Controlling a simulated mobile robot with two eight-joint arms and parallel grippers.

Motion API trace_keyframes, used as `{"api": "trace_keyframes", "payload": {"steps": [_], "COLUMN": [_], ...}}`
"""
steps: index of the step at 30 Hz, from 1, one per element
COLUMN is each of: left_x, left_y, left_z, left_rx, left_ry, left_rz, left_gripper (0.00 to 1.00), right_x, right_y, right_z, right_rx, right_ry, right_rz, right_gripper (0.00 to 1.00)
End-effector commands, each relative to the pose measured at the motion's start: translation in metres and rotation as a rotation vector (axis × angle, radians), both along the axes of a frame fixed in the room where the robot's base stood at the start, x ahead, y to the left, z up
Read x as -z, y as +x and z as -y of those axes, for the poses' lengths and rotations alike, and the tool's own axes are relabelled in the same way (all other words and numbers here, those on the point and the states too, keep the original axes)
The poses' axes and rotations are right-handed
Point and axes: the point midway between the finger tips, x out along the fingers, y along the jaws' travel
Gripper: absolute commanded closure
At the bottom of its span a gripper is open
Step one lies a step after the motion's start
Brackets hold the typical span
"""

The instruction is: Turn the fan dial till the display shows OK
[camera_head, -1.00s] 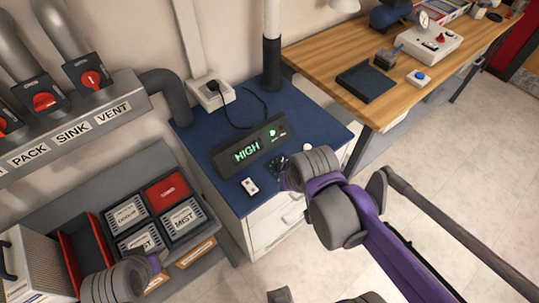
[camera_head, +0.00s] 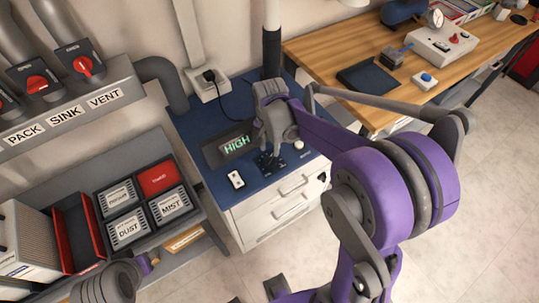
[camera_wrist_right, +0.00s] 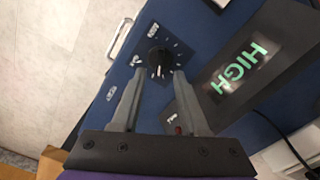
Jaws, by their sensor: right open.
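The fan dial (camera_wrist_right: 158,58) is a round black knob on a dark plate with tick marks, on the blue cabinet top. In the head view its dark plate (camera_head: 268,162) shows partly below my right gripper. The display (camera_head: 236,143) reads HIGH in green; it also shows in the right wrist view (camera_wrist_right: 238,68). My right gripper (camera_wrist_right: 160,76) is open, with its two fingertips on either side of the dial's near edge. Contact cannot be told. In the head view the right gripper (camera_head: 271,150) points down and hides part of the display's box. My left gripper's fingers do not show.
A small white switch plate (camera_head: 236,180) lies left of the dial. A power socket (camera_head: 208,84) with a plug and cable is behind. A wooden desk (camera_head: 310,50) stands right. A rack of labelled boxes (camera_head: 128,228) is at the left.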

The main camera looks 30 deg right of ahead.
Motion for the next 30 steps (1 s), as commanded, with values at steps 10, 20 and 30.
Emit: {"api": "trace_keyframes", "payload": {"steps": [10, 20, 30], "left_x": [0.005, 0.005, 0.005], "left_y": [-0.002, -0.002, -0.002], "left_z": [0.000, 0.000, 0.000], "left_rx": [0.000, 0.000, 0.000], "left_ry": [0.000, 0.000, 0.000], "left_rz": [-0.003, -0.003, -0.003], "left_gripper": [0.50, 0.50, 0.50], "right_x": [0.046, 0.050, 0.049], "right_y": [0.000, 0.000, 0.000], "right_z": [0.000, 0.000, 0.000], "right_rx": [-0.001, -0.001, -0.001], "right_ry": [0.000, 0.000, 0.000], "right_rz": [0.000, 0.001, 0.001], "right_gripper": [0.56, 0.56, 1.00]}}
